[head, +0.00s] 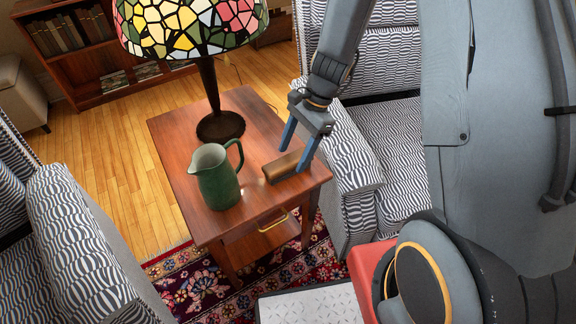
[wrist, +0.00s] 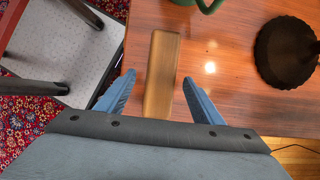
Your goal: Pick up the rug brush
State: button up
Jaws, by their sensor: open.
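The rug brush (head: 281,168) is a small wooden block lying on the side table, near its right edge. In the wrist view the brush (wrist: 161,75) lies lengthwise between the two blue fingers, with a gap on each side. My gripper (head: 298,152) is open over the brush, its fingers pointing down; in the wrist view its fingertips (wrist: 158,84) sit either side of the brush. I cannot tell how far the tips are above the tabletop. The underside of the brush is hidden.
A green jug (head: 217,178) stands left of the brush on the wooden table (head: 178,130). A lamp with a stained-glass shade (head: 190,25) stands behind it. A patterned armchair (head: 350,150) is close on the right, another (head: 75,235) on the left.

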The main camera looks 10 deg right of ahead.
aim_at(290, 159)
jog(key=x, duration=0.4)
jog(key=shift+a+f, duration=0.1)
jog(key=shift+f, duration=0.05)
jog(key=shift+c, duration=0.2)
jog(key=c, duration=1.3)
jog(key=shift+r+p, duration=0.4)
jog(key=shift+r, duration=4.65)
